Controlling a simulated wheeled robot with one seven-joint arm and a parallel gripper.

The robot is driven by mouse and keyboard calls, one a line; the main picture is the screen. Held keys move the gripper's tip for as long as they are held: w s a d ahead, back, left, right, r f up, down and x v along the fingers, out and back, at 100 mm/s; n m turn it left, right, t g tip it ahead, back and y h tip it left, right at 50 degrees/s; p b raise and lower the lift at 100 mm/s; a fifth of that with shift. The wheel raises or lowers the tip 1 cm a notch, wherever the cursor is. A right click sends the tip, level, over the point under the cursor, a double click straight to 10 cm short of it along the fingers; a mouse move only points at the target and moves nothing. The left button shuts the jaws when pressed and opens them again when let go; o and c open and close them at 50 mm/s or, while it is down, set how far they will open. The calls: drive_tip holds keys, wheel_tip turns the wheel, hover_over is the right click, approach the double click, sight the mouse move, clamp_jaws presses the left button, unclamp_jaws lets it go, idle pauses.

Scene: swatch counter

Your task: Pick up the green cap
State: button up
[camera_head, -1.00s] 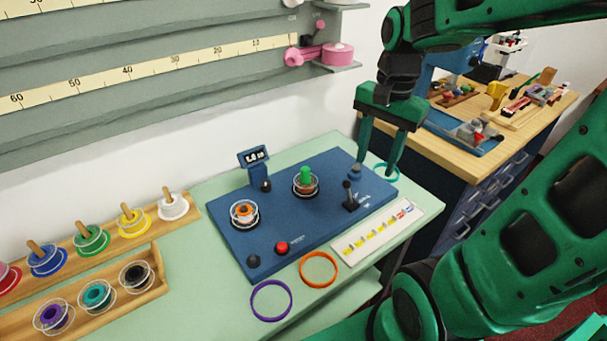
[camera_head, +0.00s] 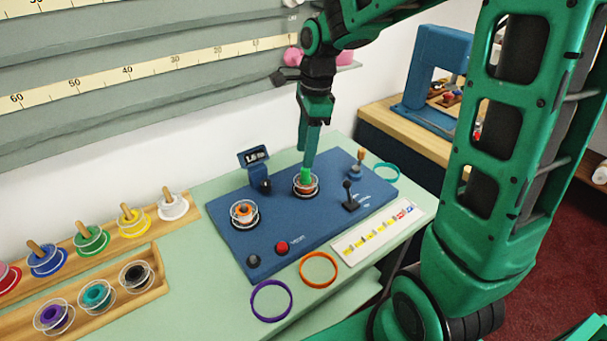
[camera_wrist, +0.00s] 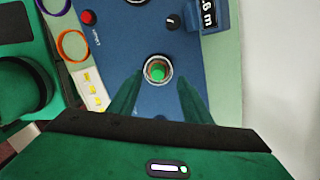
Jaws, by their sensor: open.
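The green cap (camera_head: 306,175) stands upright on a spool holder with a clear rim on the blue panel (camera_head: 340,170). In the wrist view the green cap (camera_wrist: 158,72) is seen from above, ringed by the clear rim. I cannot tell how much height separates the fingertips from the cap.
An orange-centred spool (camera_head: 244,213), a small display (camera_head: 254,157), a black lever (camera_head: 350,197) and a red button (camera_head: 281,248) are on the panel. Orange (camera_head: 318,269) and purple (camera_head: 270,301) rings lie in front. Spool racks (camera_head: 160,283) stand at left.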

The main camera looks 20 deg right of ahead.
sight(305, 175)
drive_tip(key=f, duration=0.5)
drive_tip(key=shift+s+f, duration=0.15)
drive_tip(key=shift+s, duration=0.05)
drive_tip(key=shift+w+a+f, duration=0.1)
drive_tip(key=shift+f, duration=0.55)
drive_tip(key=shift+c, duration=0.4)
clamp_jaws()
drive_tip(key=shift+r, duration=0.1)
